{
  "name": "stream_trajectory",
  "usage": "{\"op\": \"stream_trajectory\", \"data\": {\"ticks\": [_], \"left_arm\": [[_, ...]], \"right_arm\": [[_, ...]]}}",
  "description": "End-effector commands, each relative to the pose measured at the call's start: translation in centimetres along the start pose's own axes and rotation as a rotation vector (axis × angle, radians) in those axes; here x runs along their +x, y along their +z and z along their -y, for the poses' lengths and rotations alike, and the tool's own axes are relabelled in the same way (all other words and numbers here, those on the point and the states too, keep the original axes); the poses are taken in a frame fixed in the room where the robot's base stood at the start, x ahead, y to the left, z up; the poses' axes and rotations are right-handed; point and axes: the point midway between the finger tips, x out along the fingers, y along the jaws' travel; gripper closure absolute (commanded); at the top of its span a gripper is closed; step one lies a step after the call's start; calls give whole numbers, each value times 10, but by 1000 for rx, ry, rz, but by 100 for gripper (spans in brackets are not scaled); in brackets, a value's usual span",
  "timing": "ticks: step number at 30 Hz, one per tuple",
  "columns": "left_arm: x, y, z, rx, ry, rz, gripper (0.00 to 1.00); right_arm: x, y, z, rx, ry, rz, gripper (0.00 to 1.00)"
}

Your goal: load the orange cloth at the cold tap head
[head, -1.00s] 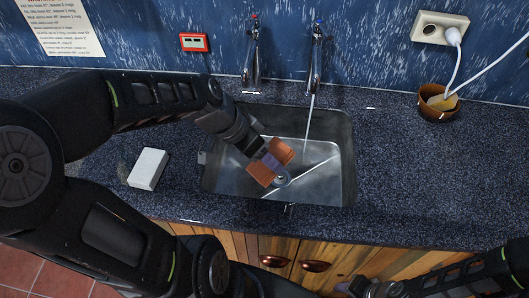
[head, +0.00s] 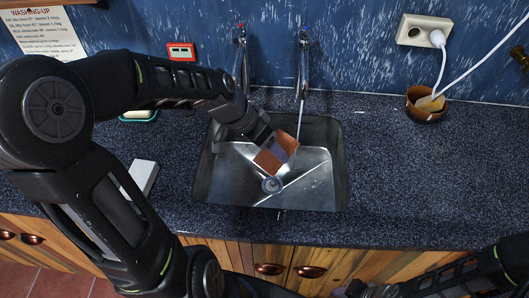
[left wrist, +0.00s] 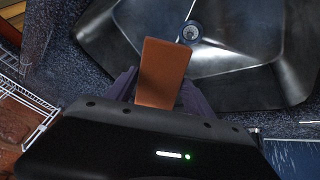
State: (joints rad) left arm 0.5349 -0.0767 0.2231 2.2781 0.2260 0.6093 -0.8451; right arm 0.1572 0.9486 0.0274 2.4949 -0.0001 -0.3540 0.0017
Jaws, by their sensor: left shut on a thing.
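The orange cloth (head: 285,142), a folded brownish-orange piece, is held by my left gripper (head: 276,153) over the sink. In the left wrist view the cloth (left wrist: 160,72) stands between the two fingers. The cold tap (head: 303,62) is the right one, with a blue mark on its head (head: 304,30). A thin stream of water (head: 299,112) falls from it, just beyond the cloth. I cannot tell whether water touches the cloth. The left tap (head: 242,62) has a red mark. My right forearm enters at the lower right; its gripper is out of view.
The steel sink (head: 333,185) has a drain (head: 271,185). A whitish block (head: 141,176) lies left of the sink, partly behind my arm. A brown pot (head: 424,108) stands at the right below a socket (head: 424,31) with a white cable.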

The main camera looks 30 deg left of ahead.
Motion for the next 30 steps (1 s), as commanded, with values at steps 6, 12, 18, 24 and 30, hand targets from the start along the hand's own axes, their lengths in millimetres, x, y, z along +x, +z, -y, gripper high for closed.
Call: {"op": "stream_trajectory", "data": {"ticks": [6, 12, 18, 24, 30], "left_arm": [[13, -19, 9, 0, 1, 0, 71], [25, -36, 16, 1, 1, -2, 71], [33, -49, 23, 0, 1, -2, 71], [37, -54, 26, 0, -1, -1, 71], [37, -55, 26, -1, -1, -1, 71]], "right_arm": [[-2, 0, 1, 0, 1, 1, 66], [1, 0, -1, 0, 0, 0, 66], [3, 0, -1, -1, -1, 0, 66], [4, 0, -1, -1, -1, -1, 66], [4, 0, -1, -1, -1, -1, 66]]}}
